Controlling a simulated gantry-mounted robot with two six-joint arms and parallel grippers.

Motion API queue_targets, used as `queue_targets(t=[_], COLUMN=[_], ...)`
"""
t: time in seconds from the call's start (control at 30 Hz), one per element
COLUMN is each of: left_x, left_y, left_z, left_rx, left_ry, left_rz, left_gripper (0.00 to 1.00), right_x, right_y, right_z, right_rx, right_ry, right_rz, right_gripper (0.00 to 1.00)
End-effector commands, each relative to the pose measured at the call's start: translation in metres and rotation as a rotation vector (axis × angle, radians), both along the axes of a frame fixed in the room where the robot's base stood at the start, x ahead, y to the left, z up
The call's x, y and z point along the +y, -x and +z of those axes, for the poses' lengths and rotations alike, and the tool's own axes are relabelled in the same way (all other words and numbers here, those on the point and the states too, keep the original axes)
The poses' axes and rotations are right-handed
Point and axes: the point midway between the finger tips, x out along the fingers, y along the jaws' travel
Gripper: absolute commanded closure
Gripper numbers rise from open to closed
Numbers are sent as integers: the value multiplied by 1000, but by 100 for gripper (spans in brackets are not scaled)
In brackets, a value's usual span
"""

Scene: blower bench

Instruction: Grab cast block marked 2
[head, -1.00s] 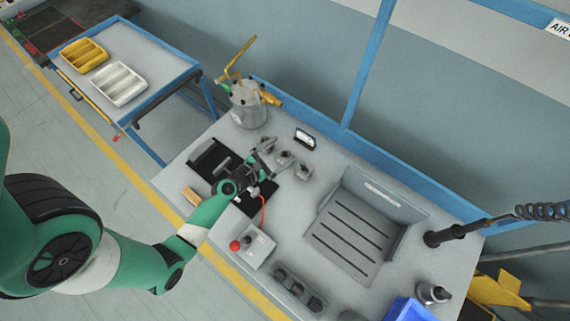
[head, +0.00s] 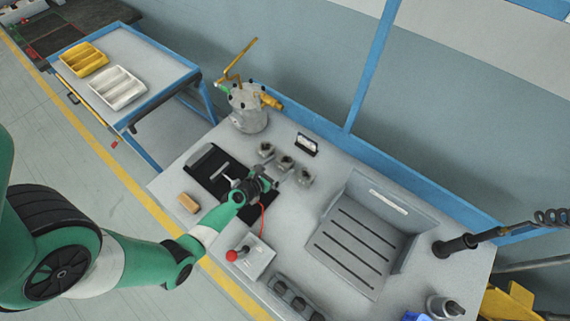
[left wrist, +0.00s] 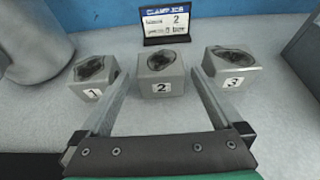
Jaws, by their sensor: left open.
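The cast block marked 2 (left wrist: 160,76) stands in the middle of a row of three grey blocks, with its label facing my left wrist camera. It also shows in the head view (head: 285,163). Block 1 (left wrist: 94,77) stands left of it and block 3 (left wrist: 229,70) right of it. My left gripper (left wrist: 161,88) is open and empty, pointing at block 2, with one finger toward each side of it. In the head view the left gripper (head: 271,176) is just in front of the row. I cannot tell whether the fingertips reach past the block's front face.
A small sign (left wrist: 166,22) reading "CLAMP JOB" and 2 stands behind block 2. A grey metal canister (head: 247,110) stands to the left. A slotted grey fixture (head: 350,245) is to the right, and a red-knobbed control box (head: 250,257) is in front.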

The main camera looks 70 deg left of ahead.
Motion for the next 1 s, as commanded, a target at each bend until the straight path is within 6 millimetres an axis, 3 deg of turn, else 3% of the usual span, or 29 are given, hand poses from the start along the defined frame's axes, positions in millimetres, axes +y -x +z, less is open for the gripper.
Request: queue_targets(t=[0.2,0.47,1.0], left_x=[15,16,16], left_y=[-31,-34,-33], left_z=[-15,-13,-13], left_rx=[-1,-1,-1], left_ry=[0,0,0], left_rz=[-1,0,0], left_gripper=[0,0,97], right_x=[0,0,0], right_y=[0,0,0], right_z=[-18,-17,-17], right_rx=[0,0,0], right_ry=[0,0,0], right_rz=[0,0,0], right_gripper=[50,50,50])
